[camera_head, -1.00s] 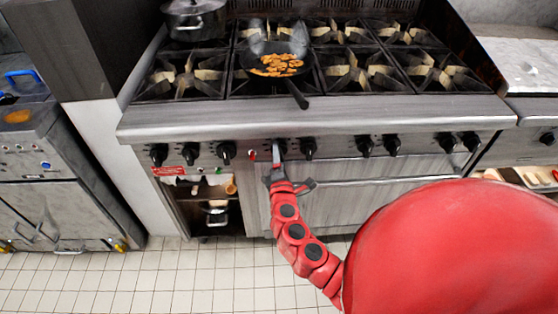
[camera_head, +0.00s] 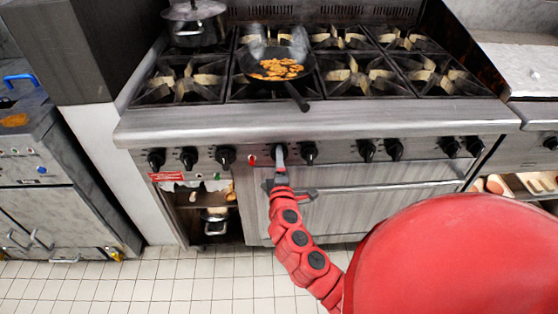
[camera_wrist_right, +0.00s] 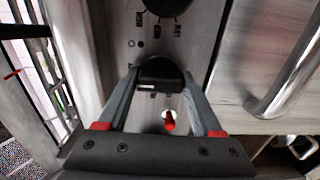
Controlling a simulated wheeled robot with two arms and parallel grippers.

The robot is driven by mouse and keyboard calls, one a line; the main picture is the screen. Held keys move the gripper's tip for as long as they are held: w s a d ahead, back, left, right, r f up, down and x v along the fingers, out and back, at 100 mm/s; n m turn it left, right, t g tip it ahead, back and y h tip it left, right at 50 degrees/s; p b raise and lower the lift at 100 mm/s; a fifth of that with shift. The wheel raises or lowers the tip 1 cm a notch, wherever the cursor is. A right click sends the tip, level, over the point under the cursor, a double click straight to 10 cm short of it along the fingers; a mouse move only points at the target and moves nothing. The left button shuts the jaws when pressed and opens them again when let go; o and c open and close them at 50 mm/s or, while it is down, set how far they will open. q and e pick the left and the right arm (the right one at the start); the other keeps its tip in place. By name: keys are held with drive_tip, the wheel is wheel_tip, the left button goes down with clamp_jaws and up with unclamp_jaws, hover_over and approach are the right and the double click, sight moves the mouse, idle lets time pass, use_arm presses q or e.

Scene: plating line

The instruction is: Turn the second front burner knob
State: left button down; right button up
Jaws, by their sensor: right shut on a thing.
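A row of black burner knobs runs along the steel front panel of the range (camera_head: 420,147). My right gripper (camera_head: 280,152) is at the knob just right of the red indicator (camera_head: 252,159), with its arm reaching up from below. In the right wrist view, that black knob (camera_wrist_right: 160,72) sits between the two grey fingers of my right gripper (camera_wrist_right: 158,88), which are shut on it. A pale mark shows on the knob's edge. The red indicator also shows in the wrist view (camera_wrist_right: 169,122), between the fingers. My left gripper is not in view.
A black pan (camera_head: 276,86) with orange-brown food stands on a front burner, its handle pointing toward the panel. A lidded pot (camera_head: 196,25) stands at the back left. Another knob (camera_head: 309,153) is close beside my gripper. The oven handle (camera_head: 400,188) runs below the panel.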

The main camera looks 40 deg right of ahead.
drive_tip(key=o, duration=1.3)
drive_tip(key=shift+p+v, duration=0.7)
drive_tip(key=shift+v, duration=8)
drive_tip(key=shift+a, duration=0.1)
drive_tip(key=shift+f, duration=0.1)
